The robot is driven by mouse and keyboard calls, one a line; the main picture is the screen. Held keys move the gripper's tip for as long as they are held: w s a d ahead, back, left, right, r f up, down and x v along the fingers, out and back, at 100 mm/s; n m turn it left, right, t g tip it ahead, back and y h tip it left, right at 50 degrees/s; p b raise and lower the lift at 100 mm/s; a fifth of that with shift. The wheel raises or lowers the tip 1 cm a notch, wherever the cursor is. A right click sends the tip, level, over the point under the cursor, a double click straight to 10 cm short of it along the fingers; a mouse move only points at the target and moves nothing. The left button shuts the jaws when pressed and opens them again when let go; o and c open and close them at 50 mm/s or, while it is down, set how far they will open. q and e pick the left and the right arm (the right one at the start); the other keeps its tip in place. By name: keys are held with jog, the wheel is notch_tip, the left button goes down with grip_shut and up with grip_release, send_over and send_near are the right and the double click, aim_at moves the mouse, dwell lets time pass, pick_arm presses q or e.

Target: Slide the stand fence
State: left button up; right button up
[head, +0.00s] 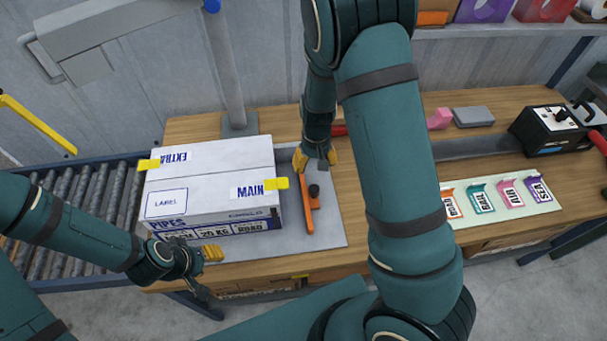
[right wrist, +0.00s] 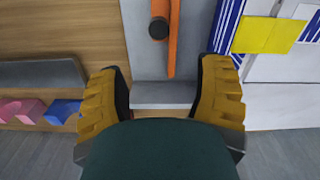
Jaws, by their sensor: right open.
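The stand fence (head: 306,205) is an orange bar with a black knob, lying on the grey stand plate (head: 330,232) just right of the carton (head: 210,162). In the right wrist view, the fence (right wrist: 172,55) and its knob sit ahead of my fingers. My right gripper (head: 316,161) is open at the far end of the fence. In the right wrist view its yellow fingers (right wrist: 162,88) are spread, with grey plate between them and nothing held. My left gripper (head: 206,265) is by the carton's near edge; its opening is unclear.
A roller conveyor (head: 70,190) runs at left. A grey post (head: 230,75) stands behind the carton. Coloured labels (head: 497,197) lie on a pale sheet to the right, with a black device (head: 547,128) beyond. My right arm hides the middle of the bench.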

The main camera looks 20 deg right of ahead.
aim_at(313, 188)
notch_tip(313, 188, down, 13)
jog(key=shift+d+f+b, duration=0.1)
jog(key=shift+f+b, duration=0.1)
jog(key=shift+b, duration=0.35)
grip_shut()
